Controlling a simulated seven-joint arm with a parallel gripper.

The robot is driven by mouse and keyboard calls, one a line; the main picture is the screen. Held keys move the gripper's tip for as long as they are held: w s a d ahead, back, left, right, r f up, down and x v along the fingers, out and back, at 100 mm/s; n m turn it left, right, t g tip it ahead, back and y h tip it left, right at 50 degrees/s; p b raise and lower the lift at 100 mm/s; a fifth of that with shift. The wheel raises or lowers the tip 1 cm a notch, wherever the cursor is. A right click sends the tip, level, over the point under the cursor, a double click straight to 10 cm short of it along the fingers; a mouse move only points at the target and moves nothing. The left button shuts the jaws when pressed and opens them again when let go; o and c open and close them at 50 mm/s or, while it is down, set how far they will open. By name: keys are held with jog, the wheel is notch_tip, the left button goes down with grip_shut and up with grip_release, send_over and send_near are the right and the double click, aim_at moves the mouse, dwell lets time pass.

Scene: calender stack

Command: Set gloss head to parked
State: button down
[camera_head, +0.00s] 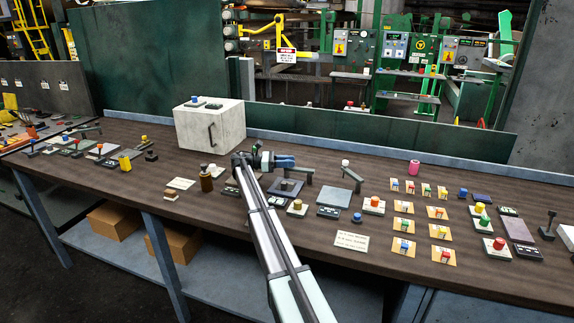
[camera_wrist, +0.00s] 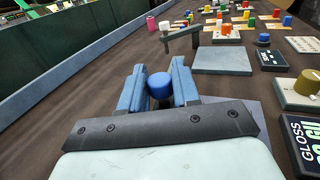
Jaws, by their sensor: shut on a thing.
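A blue round knob (camera_wrist: 160,86) sits between the two blue fingers of my gripper (camera_wrist: 158,80) in the wrist view, and the gripper is shut on it. In the head view my gripper (camera_head: 284,161) is above the far side of a dark square plate (camera_head: 287,188); the knob cannot be made out there. A grey arm (camera_head: 303,178) stands at the plate's right, near the fingers. What lies under the knob is hidden by my gripper. A black label panel with the word GLOSS (camera_wrist: 300,150) shows at the right of the wrist view, partly cut off.
A similar lever with a white knob (camera_head: 345,162) stands to the right by a grey plate (camera_head: 335,197). An ochre knob on a pale base (camera_head: 297,207) is near the plate's front. A pale box (camera_head: 209,128) stands behind to the left. Several coloured switches crowd the right.

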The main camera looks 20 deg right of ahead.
jog(key=shift+w+d+m+g+y, duration=0.3)
jog(key=shift+w+d+m+g, duration=0.15)
jog(key=shift+g, duration=0.25)
jog(key=shift+s+a, duration=0.1)
jog(key=c, duration=0.9)
grip_release()
jog(key=shift+c, duration=0.2)
notch_tip(320, 180, up, 10)
